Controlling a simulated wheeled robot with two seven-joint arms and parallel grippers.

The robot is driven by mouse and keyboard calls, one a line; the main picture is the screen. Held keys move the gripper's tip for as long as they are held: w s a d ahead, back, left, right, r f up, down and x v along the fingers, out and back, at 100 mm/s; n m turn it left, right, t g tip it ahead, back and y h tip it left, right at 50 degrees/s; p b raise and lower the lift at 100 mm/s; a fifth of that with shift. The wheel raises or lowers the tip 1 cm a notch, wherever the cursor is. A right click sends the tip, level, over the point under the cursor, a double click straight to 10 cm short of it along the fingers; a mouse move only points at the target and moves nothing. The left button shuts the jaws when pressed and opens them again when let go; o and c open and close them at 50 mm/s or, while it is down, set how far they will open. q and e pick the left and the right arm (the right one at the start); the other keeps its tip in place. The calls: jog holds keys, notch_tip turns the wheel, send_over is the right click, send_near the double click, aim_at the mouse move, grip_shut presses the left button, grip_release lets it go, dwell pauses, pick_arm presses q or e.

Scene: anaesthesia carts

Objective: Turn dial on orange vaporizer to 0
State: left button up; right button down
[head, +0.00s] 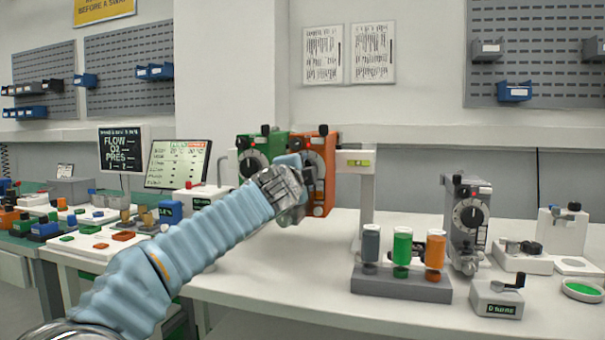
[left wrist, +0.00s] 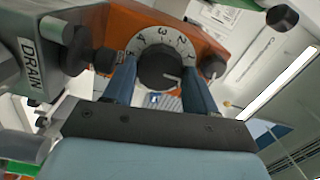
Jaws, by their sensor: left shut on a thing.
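The orange vaporizer (head: 328,165) hangs beside the green vaporizer (head: 258,147) on the back rail. In the left wrist view the orange vaporizer (left wrist: 110,27) shows a white number ring with 1 to 5 around a black dial (left wrist: 158,66). A white mark on the dial points toward the lower right in that view; I cannot read a number at it. My left gripper (head: 306,178) is in front of the orange vaporizer. In the wrist view the left gripper (left wrist: 160,92) has one blue finger on each side of the dial and is shut on it. My right gripper is out of view.
A grey vaporizer (head: 468,222) stands on the table at right, behind a rack (head: 400,285) with grey, green and orange bottles. A white post (head: 366,205) stands right of the orange vaporizer. Monitors (head: 178,165) are at left. Table between is clear.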

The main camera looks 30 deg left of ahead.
pick_arm(q)
jog(key=shift+f, duration=0.1)
dwell(0.4)
jog(key=o, duration=1.1)
jog(key=shift+c, duration=0.2)
